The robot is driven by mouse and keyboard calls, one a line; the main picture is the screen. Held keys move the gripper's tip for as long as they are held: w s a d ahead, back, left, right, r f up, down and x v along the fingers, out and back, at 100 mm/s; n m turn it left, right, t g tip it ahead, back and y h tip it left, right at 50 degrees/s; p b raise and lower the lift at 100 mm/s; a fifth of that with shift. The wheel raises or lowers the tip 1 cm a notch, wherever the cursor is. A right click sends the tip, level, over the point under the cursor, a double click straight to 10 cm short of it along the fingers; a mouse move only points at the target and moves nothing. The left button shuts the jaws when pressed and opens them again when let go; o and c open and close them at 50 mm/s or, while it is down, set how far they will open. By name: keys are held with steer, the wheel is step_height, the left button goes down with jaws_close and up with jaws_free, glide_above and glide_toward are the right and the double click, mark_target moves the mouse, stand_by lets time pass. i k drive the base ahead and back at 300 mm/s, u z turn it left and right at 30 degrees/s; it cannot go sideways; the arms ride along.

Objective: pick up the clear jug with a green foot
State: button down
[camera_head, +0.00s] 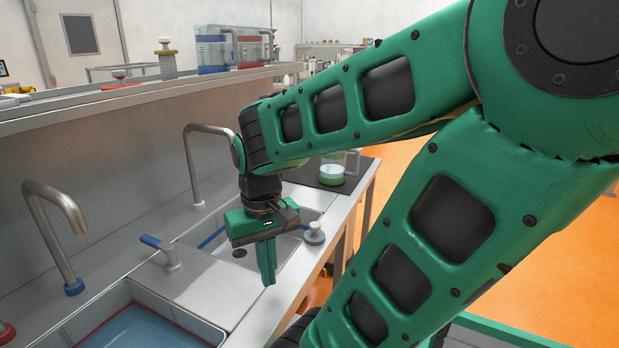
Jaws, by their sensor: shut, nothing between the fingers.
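The clear jug with a green foot (332,171) stands upright on a dark mat at the far right end of the counter. Its handle is on its right side, and it looks partly filled with something pale. My arm crosses in front and hides its upper left part. My gripper (268,284) points down over the front edge of the sink area, nearer to the camera than the jug and to its left. Its fingers are together with nothing between them, well apart from the jug.
A sink (290,236) lies behind my gripper, with a grey knob-like fitting (314,233) on its right rim. Curved taps (190,165) rise along the back. A blue-lined basin (140,330) is at front left. A raised shelf (130,97) runs behind. Orange floor lies right.

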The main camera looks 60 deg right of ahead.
mark_target(331, 166)
steer(key=z, duration=0.4)
steer(key=k, duration=1.05)
steer(key=z, duration=1.25)
steer(key=i, duration=1.25)
steer(key=u, duration=2.5)
